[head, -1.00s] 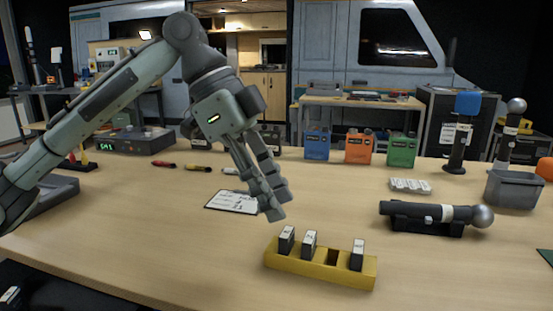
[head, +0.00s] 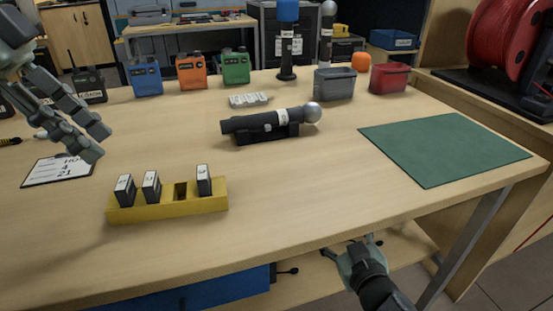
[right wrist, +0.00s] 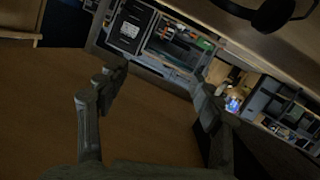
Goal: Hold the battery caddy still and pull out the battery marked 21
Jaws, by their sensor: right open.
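The yellow battery caddy (head: 165,209) stands on the table, left of centre in the head view. Three dark batteries with white labels stand in it: the left battery (head: 125,190), the second battery (head: 151,187) and the right battery (head: 204,180). The third slot is empty. The label numbers are too small to read surely. My left gripper (head: 97,145) is above the table, left of and behind the caddy, its fingers apart and empty. My right gripper (head: 352,262) is low, in front of the table edge and below the top. Its open, empty fingers show in the right wrist view (right wrist: 155,85).
A white card (head: 58,170) reading 4 and 21 lies left of the caddy. A microphone (head: 268,122) rests on a black stand behind it. A green mat (head: 440,148) lies at right. Radios, including an orange radio (head: 191,70), line the back. The front middle is clear.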

